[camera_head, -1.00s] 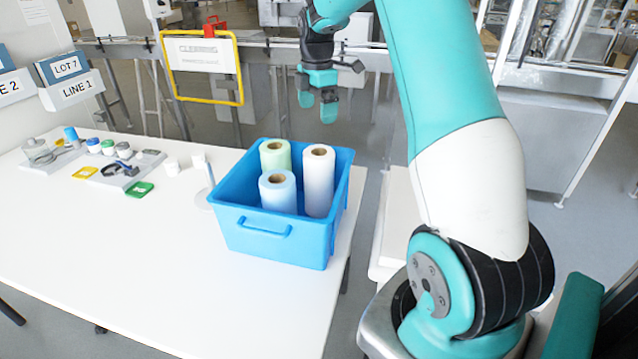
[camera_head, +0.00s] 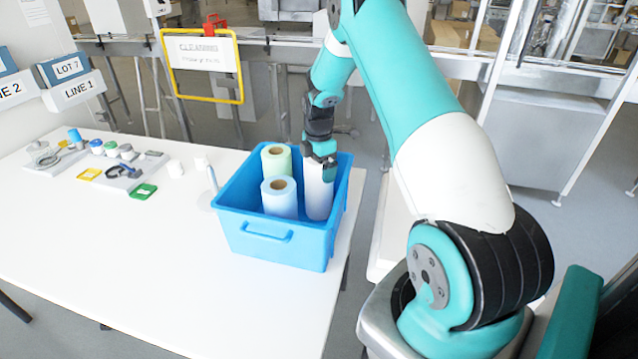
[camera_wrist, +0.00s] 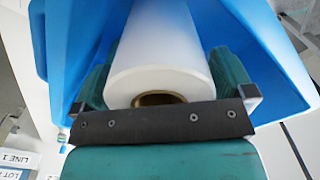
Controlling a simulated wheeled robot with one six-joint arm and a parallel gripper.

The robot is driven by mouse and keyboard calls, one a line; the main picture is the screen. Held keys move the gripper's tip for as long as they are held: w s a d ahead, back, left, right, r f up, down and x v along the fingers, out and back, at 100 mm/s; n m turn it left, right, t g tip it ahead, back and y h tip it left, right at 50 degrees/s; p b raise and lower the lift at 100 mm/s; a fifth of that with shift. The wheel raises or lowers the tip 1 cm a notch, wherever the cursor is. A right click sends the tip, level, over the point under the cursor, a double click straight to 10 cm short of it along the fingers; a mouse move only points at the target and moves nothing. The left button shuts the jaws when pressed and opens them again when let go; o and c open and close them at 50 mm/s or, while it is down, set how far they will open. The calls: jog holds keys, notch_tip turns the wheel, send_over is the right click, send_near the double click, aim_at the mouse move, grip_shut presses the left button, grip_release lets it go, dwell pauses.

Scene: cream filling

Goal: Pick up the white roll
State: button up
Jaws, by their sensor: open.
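The white roll (camera_head: 318,194) stands upright in the right part of the blue bin (camera_head: 282,257), its top hidden behind my gripper (camera_head: 320,168) in the head view. In the wrist view the white roll (camera_wrist: 162,50) lies between the two teal fingers of my gripper (camera_wrist: 160,78), one on each side. The fingers are open around its upper end. Whether they touch its sides I cannot tell. The brown core (camera_wrist: 160,99) of the roll shows just past the dark bracket.
A green roll (camera_head: 276,160) and a light blue roll (camera_head: 279,197) stand in the bin, left of the white one. The bin is on a white table (camera_head: 130,260). The table's front is bare.

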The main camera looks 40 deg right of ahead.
jog(key=shift+f, duration=0.35)
jog(key=c, duration=1.1)
jog(key=shift+r, duration=0.1)
